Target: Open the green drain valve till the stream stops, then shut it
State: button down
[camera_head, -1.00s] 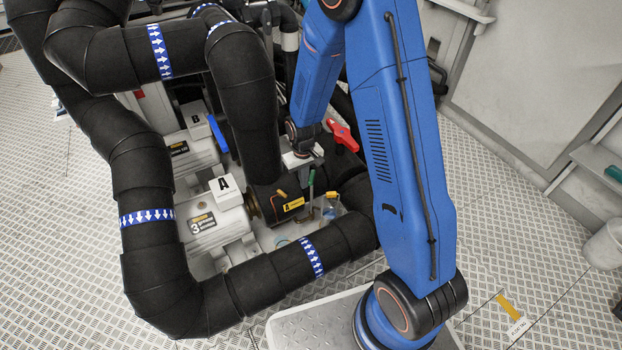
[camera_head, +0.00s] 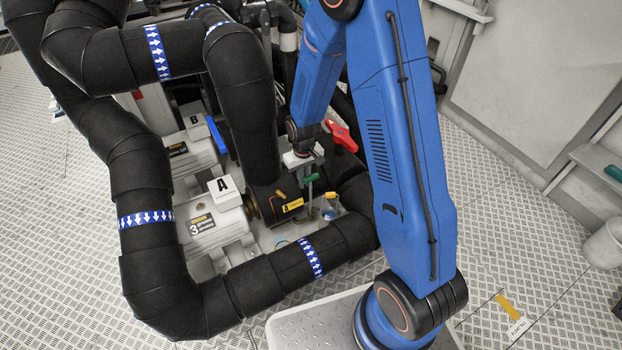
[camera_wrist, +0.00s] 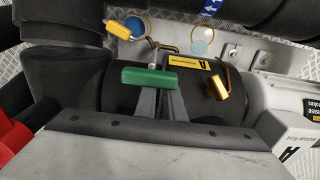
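The green valve handle (camera_head: 311,178) is a small bar in front of the black pump housing. In the wrist view the green handle (camera_wrist: 150,78) lies crosswise, over the ends of my two grey fingers. My gripper (camera_wrist: 157,98) points at it with its fingers close together and a narrow gap between them. The fingertips are partly hidden by the handle, so I cannot tell whether they grip it. In the head view my gripper (camera_head: 309,182) is right at the handle. No water stream can be made out clearly.
A red handle (camera_head: 341,136) is beside my wrist. Thick black pipes (camera_head: 283,257) surround the work area. The floor (camera_head: 560,270) at right is mostly clear.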

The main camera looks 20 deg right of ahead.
jog(key=r, duration=0.1)
jog(key=s+r, duration=0.1)
jog(key=r, duration=0.1)
jog(key=shift+s+a+r, duration=0.15)
jog(key=shift+s+r, duration=0.1)
jog(key=shift+r, duration=0.5)
jog(key=shift+w+r, duration=0.15)
jog(key=shift+r, duration=0.05)
jog(key=shift+w, duration=0.15)
